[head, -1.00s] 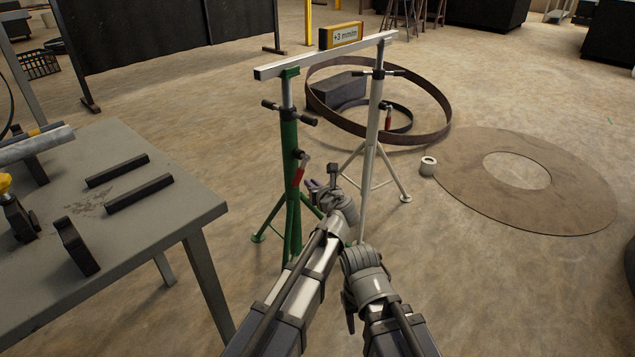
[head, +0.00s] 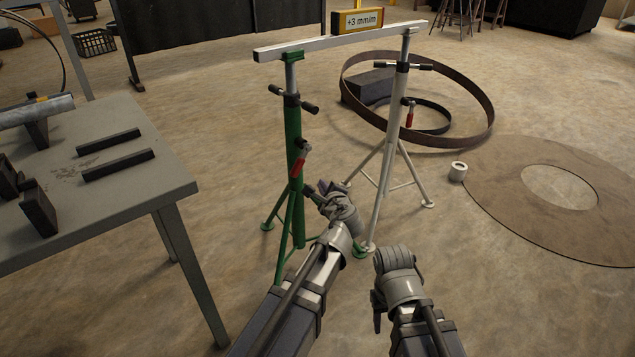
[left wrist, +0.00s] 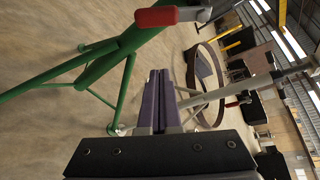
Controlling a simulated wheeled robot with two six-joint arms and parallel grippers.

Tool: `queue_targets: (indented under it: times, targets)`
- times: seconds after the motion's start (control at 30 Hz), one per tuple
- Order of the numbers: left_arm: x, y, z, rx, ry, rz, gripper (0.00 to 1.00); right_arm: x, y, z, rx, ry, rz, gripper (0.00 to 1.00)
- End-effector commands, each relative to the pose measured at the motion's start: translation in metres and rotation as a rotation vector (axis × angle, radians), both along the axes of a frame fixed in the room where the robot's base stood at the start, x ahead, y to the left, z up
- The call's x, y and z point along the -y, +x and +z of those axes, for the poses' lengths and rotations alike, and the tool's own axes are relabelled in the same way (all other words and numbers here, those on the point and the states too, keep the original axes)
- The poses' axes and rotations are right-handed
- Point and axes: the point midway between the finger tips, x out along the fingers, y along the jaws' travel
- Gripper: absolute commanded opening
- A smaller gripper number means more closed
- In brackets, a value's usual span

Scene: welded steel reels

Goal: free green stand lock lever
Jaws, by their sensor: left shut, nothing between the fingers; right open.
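The green stand (head: 293,140) stands upright, with its red-handled lock lever (head: 300,159) on the side of its post. The lever's red grip (left wrist: 158,17) also shows at the top of the left wrist view, pointing left, with the green post (left wrist: 120,50) beside it. My left gripper (head: 318,190) is shut and empty, just below and right of the lever and apart from it. Its closed fingers (left wrist: 160,100) show in the left wrist view. My right gripper is low in the head view, right of the left arm; its wrist (head: 398,270) shows but its fingertips are hard to make out.
A grey table (head: 120,210) is at left. A large ring (head: 490,120) and a flat disc (head: 520,230) lie on the floor behind and right.

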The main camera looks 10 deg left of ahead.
Motion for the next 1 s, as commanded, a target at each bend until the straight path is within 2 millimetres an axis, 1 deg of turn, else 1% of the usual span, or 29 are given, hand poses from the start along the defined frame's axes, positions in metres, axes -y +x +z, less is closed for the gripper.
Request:
queue_targets:
  times: [0.03, 0.2, 0.43, 0.47, 0.5, 0.6, 0.8, 1.0]
  targets:
    - [-0.004, 0.010, -0.005, 0.000, 0.000, 0.004, 0.00, 0.000, 0.000, -0.005, 0.000, 0.000, 0.000, 0.50]
    - [-0.019, 0.041, -0.016, 0.000, 0.001, 0.004, 0.00, 0.000, 0.000, -0.017, 0.001, 0.000, 0.000, 0.50]
    - [-0.038, 0.079, -0.029, -0.001, 0.002, 0.002, 0.00, 0.000, 0.000, -0.029, 0.002, 0.001, 0.000, 0.50]
    - [-0.042, 0.075, -0.023, -0.001, 0.003, 0.002, 0.00, 0.000, 0.000, -0.023, 0.002, 0.001, 0.000, 0.50]
    - [-0.046, 0.067, -0.014, -0.001, 0.002, 0.002, 0.00, 0.000, 0.000, -0.015, 0.002, 0.001, 0.000, 0.50]
    - [-0.054, 0.060, -0.008, -0.001, 0.002, 0.002, 0.00, 0.000, 0.000, -0.008, 0.001, 0.000, 0.000, 0.50]
    - [-0.062, 0.054, -0.003, -0.001, 0.003, 0.000, 0.00, 0.000, 0.000, -0.003, 0.000, 0.000, 0.000, 0.50]
    - [-0.063, 0.054, -0.003, -0.001, 0.003, 0.000, 0.00, 0.000, 0.000, -0.003, 0.000, 0.000, 0.000, 0.50]
